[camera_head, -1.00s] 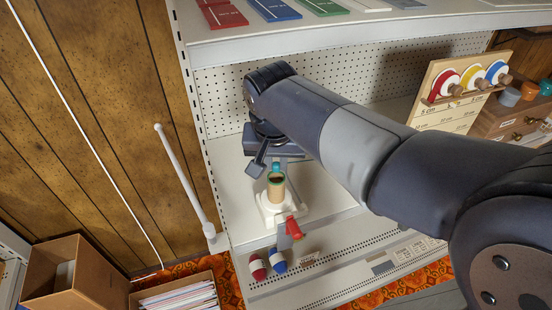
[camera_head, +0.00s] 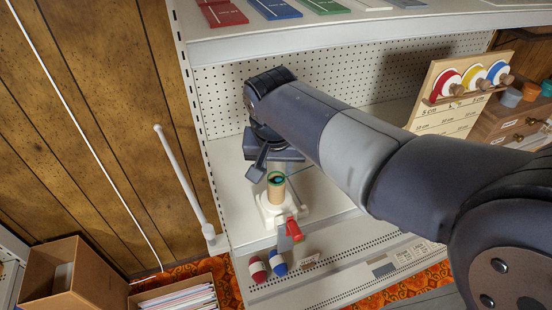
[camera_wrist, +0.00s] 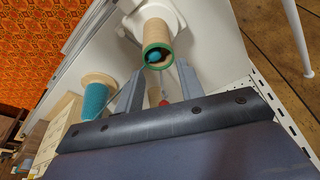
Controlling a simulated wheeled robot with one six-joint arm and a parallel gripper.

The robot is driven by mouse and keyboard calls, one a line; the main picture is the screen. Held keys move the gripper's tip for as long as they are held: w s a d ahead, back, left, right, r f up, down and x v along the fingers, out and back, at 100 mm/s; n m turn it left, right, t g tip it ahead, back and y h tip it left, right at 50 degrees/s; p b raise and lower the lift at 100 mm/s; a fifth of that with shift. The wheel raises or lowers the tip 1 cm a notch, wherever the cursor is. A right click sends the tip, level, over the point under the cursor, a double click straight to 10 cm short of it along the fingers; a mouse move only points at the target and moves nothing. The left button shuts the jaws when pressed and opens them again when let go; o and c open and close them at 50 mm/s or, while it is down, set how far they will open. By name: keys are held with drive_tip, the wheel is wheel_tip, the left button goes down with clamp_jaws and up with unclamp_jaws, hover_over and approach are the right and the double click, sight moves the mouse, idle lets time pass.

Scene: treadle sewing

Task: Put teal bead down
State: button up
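The teal bead (camera_wrist: 153,57) lies inside the mouth of a tan cup with a green rim (camera_wrist: 157,35). In the head view the cup (camera_head: 276,190) stands upright on a white base (camera_head: 270,212) on the shelf, with a bit of teal in its dark mouth. How deep the bead sits is hard to tell.
A red-handled part (camera_head: 293,229) sticks out in front of the white base. Red (camera_head: 257,269) and blue (camera_head: 277,262) pieces lie on the lower ledge. A teal thread spool (camera_wrist: 96,98) shows in the wrist view. The upper shelf (camera_head: 300,36) overhangs the arm.

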drive_tip(key=shift+r, duration=0.4)
drive_tip(key=v, duration=1.2)
drive_tip(key=shift+r, duration=0.25)
drive_tip(key=x, duration=1.3)
drive_tip(key=shift+s+f, duration=0.15)
drive_tip(key=shift+f, duration=0.1)
drive_tip(key=shift+r, duration=0.55)
